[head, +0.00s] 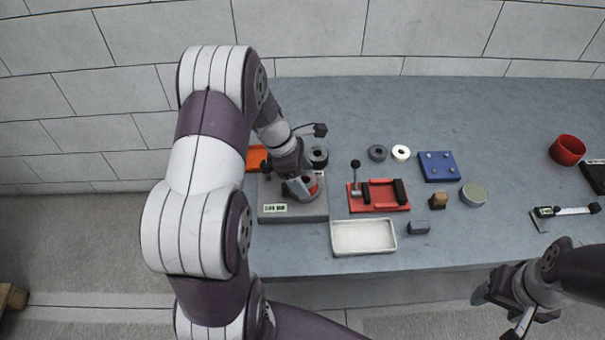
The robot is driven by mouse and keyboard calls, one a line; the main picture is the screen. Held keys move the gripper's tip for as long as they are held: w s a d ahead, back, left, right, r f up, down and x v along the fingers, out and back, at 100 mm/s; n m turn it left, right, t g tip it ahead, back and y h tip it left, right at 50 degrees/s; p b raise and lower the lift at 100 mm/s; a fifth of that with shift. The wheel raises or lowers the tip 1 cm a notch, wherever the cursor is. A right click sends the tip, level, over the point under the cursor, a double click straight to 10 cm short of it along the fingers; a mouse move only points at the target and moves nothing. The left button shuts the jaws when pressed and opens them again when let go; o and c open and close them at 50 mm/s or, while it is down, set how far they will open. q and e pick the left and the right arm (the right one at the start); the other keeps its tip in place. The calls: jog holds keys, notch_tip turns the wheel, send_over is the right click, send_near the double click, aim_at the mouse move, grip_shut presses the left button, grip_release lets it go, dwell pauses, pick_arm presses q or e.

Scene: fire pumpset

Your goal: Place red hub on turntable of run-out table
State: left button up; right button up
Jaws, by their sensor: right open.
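The run-out table (292,212) is a grey block with a small green-lit display at the left of the worktop. A red round part, which looks like the red hub (313,186), shows at its top, under and beside my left gripper (302,190). The gripper points down over it and hides much of it and the turntable. I cannot tell whether the fingers hold the hub or whether it rests on the turntable. My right gripper (506,312) is open and empty in front of the table's front edge, at the lower right.
A red fixture (378,196), white tray (363,237), blue block (438,167) and two rings (377,153) lie right of the run-out table. A red bowl-like part (566,151) and a caliper (563,211) are at the far right. An orange tray (256,157) sits behind my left arm.

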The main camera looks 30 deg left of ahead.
pick_arm(q)
jog(key=shift+r, duration=0.1)
jog(key=shift+r, duration=0.4)
jog(key=p+v, duration=0.2)
jog(key=v, duration=0.9)
jog(key=s+d+m+y, duration=0.2)
jog(key=s+d+m, duration=0.4)
jog(key=m, duration=0.5)
jog(key=s+d+f+m+y, duration=0.1)
jog(key=s+d+m, duration=0.4)
jog(key=m, duration=0.7)
jog(key=shift+s+d+f+y, duration=0.25)
jog(key=shift+s+d+y, duration=0.1)
jog(key=shift+d+y, duration=0.35)
